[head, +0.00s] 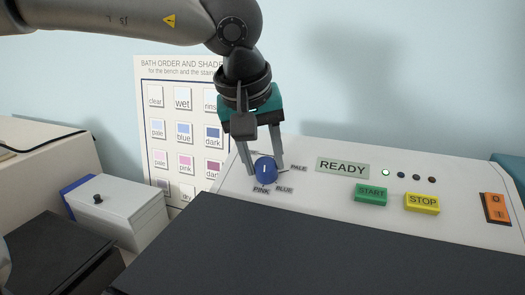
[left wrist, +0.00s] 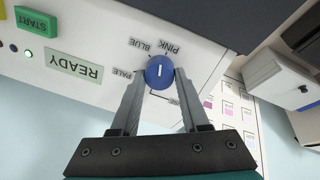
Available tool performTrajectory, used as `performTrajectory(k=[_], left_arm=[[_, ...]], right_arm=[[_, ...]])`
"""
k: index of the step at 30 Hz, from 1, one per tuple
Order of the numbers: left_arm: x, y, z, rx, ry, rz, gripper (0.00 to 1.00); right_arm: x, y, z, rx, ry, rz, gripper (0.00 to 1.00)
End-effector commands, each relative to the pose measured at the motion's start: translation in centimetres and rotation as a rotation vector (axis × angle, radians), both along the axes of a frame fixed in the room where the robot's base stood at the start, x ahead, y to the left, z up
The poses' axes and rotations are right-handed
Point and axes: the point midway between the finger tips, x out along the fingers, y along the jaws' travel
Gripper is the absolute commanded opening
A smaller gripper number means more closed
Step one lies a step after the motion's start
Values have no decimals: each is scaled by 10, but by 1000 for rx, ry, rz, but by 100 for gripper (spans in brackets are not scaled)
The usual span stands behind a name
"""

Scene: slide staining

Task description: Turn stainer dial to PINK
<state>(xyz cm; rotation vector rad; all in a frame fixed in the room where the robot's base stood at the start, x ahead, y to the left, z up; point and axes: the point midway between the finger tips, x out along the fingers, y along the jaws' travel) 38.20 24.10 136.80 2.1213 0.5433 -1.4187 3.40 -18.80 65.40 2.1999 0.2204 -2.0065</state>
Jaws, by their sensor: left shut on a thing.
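The stainer dial (head: 265,171) is a round blue knob with a short white line on its face, set in the stainer's sloping white panel. It also shows in the left wrist view (left wrist: 160,72). The labels PALE, BLUE and PINK stand around it; another label is partly hidden by a finger. The white line is upright in both views; I cannot tell surely which label it marks. My left gripper (head: 264,168) comes down from above, shut on the dial with one finger on each side. It also shows in the left wrist view (left wrist: 159,77). My right gripper is not in view.
The panel also holds a READY display (head: 342,167), a green START button (head: 371,196), a yellow STOP button (head: 422,203) and an orange switch (head: 496,208). A bath-order chart (head: 185,70) hangs behind. A white box (head: 118,210) stands left. The dark top in front is clear.

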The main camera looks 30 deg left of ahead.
Motion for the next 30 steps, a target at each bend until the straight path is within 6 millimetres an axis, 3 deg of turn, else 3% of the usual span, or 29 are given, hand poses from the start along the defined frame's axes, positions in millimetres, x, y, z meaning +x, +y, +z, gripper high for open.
performTrajectory(k=[12,30], left_arm=[[0,-1,-1,81,23,-212,0],[0,-1,-1,97,28,-257,0]], right_arm=[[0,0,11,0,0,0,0],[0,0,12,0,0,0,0]])
